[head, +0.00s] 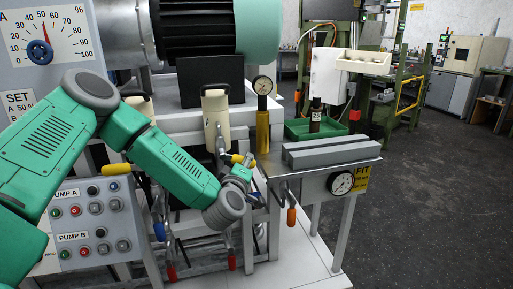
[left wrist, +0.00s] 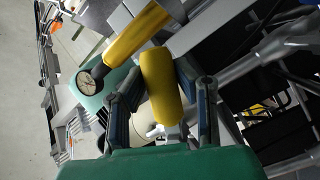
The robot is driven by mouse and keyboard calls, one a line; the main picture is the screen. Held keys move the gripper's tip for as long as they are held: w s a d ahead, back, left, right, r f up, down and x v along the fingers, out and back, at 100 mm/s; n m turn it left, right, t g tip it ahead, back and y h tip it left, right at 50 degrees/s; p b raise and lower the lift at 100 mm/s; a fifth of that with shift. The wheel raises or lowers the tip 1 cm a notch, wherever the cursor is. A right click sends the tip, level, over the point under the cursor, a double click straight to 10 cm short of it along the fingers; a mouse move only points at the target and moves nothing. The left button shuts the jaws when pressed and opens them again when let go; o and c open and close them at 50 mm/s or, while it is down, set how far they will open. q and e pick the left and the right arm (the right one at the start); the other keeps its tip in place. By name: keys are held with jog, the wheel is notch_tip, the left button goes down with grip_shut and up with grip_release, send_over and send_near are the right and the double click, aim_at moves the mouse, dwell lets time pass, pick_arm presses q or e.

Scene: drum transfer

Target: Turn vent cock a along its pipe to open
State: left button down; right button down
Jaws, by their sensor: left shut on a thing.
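A yellow lever handle (head: 243,160) sits in front of the tan pump body, beside the yellow post. My left gripper (head: 239,171) reaches it from the front. In the left wrist view the yellow handle (left wrist: 161,88) lies between the two fingers of my left gripper (left wrist: 161,78), which is shut on it. Another yellow handle (head: 117,169) lies further left, above the button panel. No label tells which handle is cock a. The pipe behind the held handle is mostly hidden by my gripper. My right gripper is not in view.
A yellow post with a gauge (head: 262,85) stands close to the right of my gripper. A grey vise-like block (head: 332,152) and a dial (head: 341,183) are further right. Orange (head: 291,217), blue and red handles hang below. Open floor (head: 420,200) lies at right.

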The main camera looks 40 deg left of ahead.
pick_arm(q)
jog(key=s+a+f+m+g+y+p, duration=0.1)
jog(key=s+a+f+m+g+p, duration=0.2)
jog(key=m+p, duration=0.6)
jog(key=shift+s+a+g+p, duration=0.75)
jog(key=shift+g+p, duration=0.65)
jog(key=shift+p, duration=0.7)
jog(key=shift+w+a+m, duration=0.15)
jog(key=shift+a+m, duration=0.05)
jog(key=shift+m, duration=0.1)
jog(key=c, duration=1.3)
grip_release()
jog(key=shift+o, duration=0.2)
jog(key=shift+f, duration=0.2)
